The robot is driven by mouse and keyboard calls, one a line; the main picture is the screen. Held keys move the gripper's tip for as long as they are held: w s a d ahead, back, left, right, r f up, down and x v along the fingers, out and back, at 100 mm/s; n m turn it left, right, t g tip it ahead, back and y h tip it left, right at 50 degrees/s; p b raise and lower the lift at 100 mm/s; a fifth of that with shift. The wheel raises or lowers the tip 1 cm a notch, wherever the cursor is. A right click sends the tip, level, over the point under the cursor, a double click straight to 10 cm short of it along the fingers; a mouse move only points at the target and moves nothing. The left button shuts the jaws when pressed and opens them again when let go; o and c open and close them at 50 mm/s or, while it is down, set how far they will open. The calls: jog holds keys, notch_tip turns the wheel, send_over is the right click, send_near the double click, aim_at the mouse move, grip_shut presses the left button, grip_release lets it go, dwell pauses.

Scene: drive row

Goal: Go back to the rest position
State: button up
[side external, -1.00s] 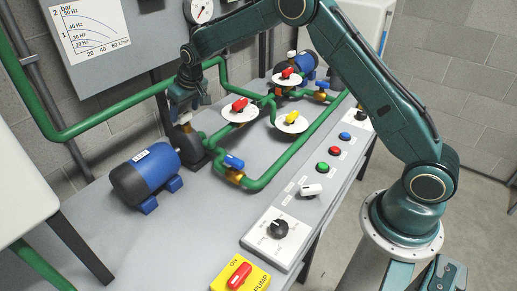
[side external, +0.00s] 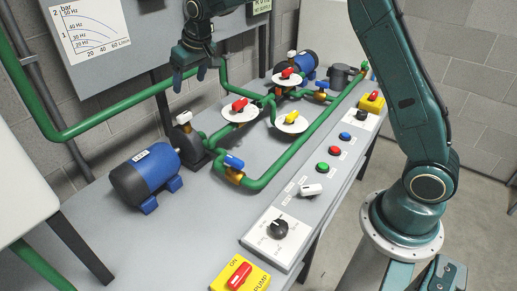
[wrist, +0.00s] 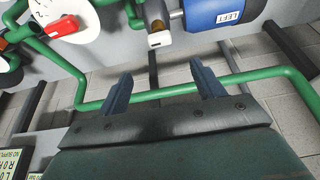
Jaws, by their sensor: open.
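My gripper (side external: 188,80) is open and empty. In the side external view it hangs in the air above the back of the bench, in front of the wall panel and above the white-handled valve (side external: 183,118). In the wrist view its two fingers (wrist: 158,92) stand apart with nothing between them. Beyond them the same white valve handle (wrist: 158,40) shows at the top, beside the blue motor marked LEFT (wrist: 214,10). My gripper does not touch the valve or the pipes.
The green pipe (side external: 110,118) runs along the wall close to my gripper. Valves with red (side external: 239,104), yellow (side external: 292,118) and blue (side external: 234,162) handles stand on the bench. Buttons, a black knob (side external: 281,226) and a red pump switch (side external: 240,274) line the front edge.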

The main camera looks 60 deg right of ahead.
dwell(0.3)
jog(key=s+r, duration=0.5)
jog(key=s, duration=0.5)
jog(key=s+r, duration=0.6)
jog(key=s, duration=0.4)
jog(key=s+f, duration=0.2)
jog(key=s, duration=0.8)
jog(key=s+f+t, duration=0.1)
jog(key=s+f, duration=0.1)
jog(key=s, duration=0.9)
jog(key=shift+s+d, duration=0.15)
jog(key=shift+d, duration=0.15)
jog(key=shift+f, duration=0.1)
